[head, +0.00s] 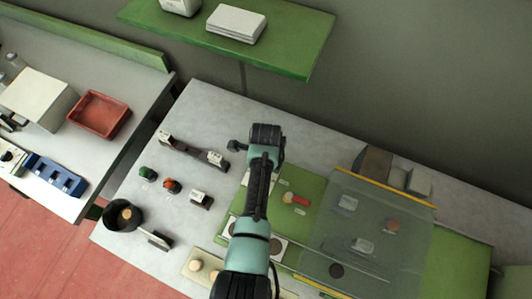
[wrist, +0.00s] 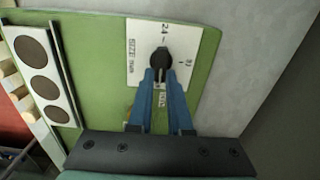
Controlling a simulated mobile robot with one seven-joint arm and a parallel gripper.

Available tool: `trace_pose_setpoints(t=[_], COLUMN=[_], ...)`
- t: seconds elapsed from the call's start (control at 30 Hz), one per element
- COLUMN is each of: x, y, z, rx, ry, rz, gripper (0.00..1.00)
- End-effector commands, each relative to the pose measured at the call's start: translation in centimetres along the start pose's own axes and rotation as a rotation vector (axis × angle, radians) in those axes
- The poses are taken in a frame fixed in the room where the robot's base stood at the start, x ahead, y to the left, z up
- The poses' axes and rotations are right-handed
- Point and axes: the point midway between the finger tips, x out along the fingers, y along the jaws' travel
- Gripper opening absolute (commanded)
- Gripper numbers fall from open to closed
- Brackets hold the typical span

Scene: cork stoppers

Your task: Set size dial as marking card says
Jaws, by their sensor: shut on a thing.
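In the wrist view a white dial plate (wrist: 186,38) lies on a green board (wrist: 98,50). It bears the words SIZE mm, a 24 at the top, and other marks that are hard to read. My gripper (wrist: 160,72) has its blue fingers closed around the black dial knob (wrist: 159,56) in the middle of the plate. The fingers cover part of the plate, and I cannot tell where the knob points. In the head view my arm hides the knob and fingers. I cannot pick out the marking card or read it.
A panel with brown discs (wrist: 39,87) lies left of the dial. A clear sheet (head: 340,225) with yellow edges covers the board's right part. Small stands (head: 200,199), a black cup (head: 123,216) and a red tray (head: 100,114) are at left. A green shelf (head: 290,58) hangs behind.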

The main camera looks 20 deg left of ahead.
Motion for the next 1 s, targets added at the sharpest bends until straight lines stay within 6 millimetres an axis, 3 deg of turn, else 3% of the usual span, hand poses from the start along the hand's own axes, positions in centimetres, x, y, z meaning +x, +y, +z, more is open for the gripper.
trace_pose_setpoints(t=[0.6,0.63,0.77,1.0], x=[-0.10,-0.11,-0.08,-0.03], y=[-0.07,-0.07,-0.04,0.02], z=[-0.01,-0.01,-0.01,-0.01], rx=[0.041,0.042,0.041,0.039], ry=[0.000,0.000,0.000,0.000], rz=[-0.003,-0.003,-0.002,-0.001], gripper=[0.00,0.23,0.46,0.47])
